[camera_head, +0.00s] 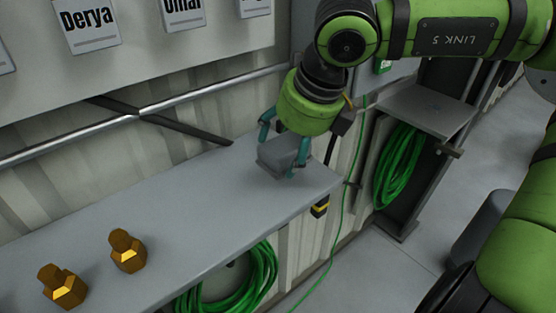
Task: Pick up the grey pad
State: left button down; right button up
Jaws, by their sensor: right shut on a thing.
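The grey pad (277,155) is a small grey block near the right end of the grey shelf (175,215). My right gripper (282,158) comes down from above with its teal fingers on either side of the pad and is shut on it. I cannot tell whether the pad touches the shelf or is slightly above it. My left gripper is not in view.
Two brass fittings, one at the front (62,287) and one behind it (127,250), stand on the shelf's left part. Green hose coils hang below the shelf (235,285) and at right (399,165). Name signs (88,25) hang on the wall. The shelf's middle is clear.

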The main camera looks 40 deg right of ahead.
jog(key=s+d+r+b, duration=0.1)
jog(key=s+r+b, duration=0.1)
jog(key=s+r, duration=0.3)
jog(key=s, duration=0.4)
jog(key=shift+d+r+b, duration=0.2)
jog(key=shift+r+b, duration=0.05)
jog(key=shift+b, duration=0.1)
jog(key=o, duration=0.5)
jog(key=c, duration=0.3)
jog(key=shift+d, duration=0.1)
jog(key=shift+c, duration=0.3)
